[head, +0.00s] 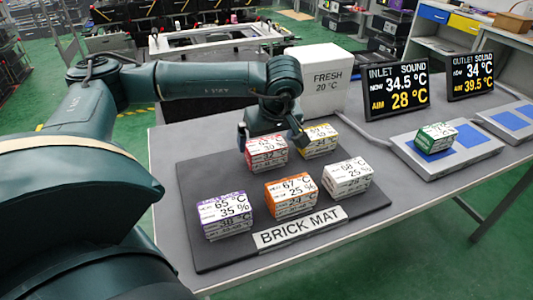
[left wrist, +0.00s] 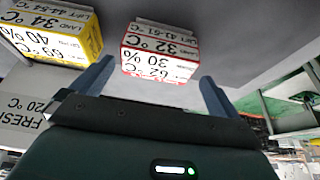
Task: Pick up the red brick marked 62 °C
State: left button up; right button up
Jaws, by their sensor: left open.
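The red-edged brick (head: 267,155) stands on the dark brick mat (head: 220,170), in the back row. In the left wrist view the red brick (left wrist: 160,50) appears upside down, and its label reads 62 °C and 30 %. My left gripper (head: 271,137) is open right at the brick, above and behind it in the head view. In the left wrist view the brick shows between the two spread fingers of the left gripper (left wrist: 156,72), with gaps on both sides. Part of its top is hidden by the gripper in the head view. My right gripper is not in view.
A yellow brick (head: 319,141) stands close on the right. Purple (head: 225,215), orange (head: 291,194) and white (head: 346,179) bricks stand in front. A green brick (head: 436,138) rests on the inlet pad beyond the mat. A white FRESH box (head: 325,75) stands behind.

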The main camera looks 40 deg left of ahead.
aim_at(266, 145)
pick_arm(q)
jog(key=shift+x, duration=3.1)
jog(key=shift+w, duration=0.1)
jog(key=shift+c, duration=0.3)
jog(key=shift+r, duration=0.1)
jog(key=c, duration=0.9)
